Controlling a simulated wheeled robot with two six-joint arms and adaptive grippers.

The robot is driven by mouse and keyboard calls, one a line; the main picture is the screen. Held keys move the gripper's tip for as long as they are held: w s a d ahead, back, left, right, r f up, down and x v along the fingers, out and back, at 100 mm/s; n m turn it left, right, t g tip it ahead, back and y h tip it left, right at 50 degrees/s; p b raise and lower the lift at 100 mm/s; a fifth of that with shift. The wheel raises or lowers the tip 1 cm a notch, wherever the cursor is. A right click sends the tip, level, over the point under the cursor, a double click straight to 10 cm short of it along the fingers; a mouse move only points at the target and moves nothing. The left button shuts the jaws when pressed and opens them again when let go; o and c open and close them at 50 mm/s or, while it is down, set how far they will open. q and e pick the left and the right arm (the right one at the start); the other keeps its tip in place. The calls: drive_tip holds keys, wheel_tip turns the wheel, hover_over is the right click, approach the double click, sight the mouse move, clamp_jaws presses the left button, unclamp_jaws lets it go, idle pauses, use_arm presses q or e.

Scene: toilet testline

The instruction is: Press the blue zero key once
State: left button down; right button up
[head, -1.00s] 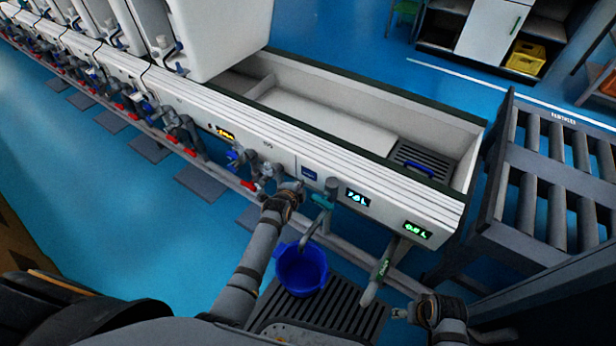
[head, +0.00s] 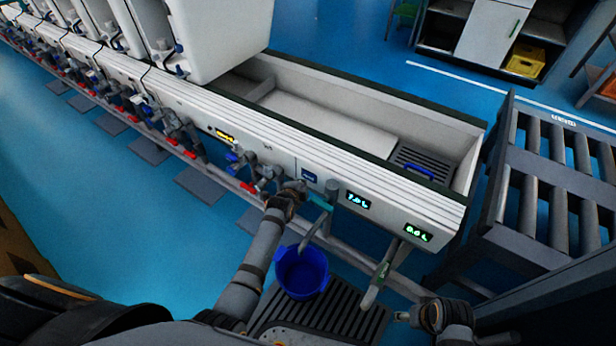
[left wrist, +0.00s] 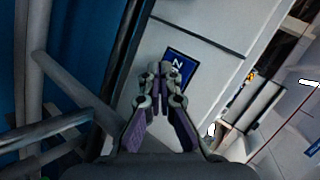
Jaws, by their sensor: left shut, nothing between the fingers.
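The blue zero key (head: 309,176) is a small dark blue rectangle on the white front panel, left of the lit displays. In the left wrist view the key (left wrist: 181,73) shows white marks, partly hidden behind the fingertips. My left gripper (head: 302,187) is shut and empty, just in front of the panel at the key's lower left. In the left wrist view its fingertips (left wrist: 157,70) overlap the key's left edge; I cannot tell whether they touch it. My right gripper (head: 404,316) is low at the right, well away from the panel; its jaw state is unclear.
A teal-handled tap (head: 321,201) stands right beside my left gripper. A blue bucket (head: 302,271) is below it on a dark grate (head: 345,318). A grey roller table (head: 560,190) stands at right.

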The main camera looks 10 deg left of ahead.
idle(0.5)
use_arm(q)
drive_tip(key=shift+w+d+f, duration=0.1)
drive_tip(key=shift+w+d, duration=0.05)
drive_tip(key=shift+w, duration=0.3)
idle(0.3)
drive_tip(key=shift+w+d, duration=0.15)
drive_tip(key=shift+w, duration=0.15)
idle(0.6)
drive_tip(key=shift+s+a+p, duration=0.3)
drive_tip(key=shift+s+p, duration=0.45)
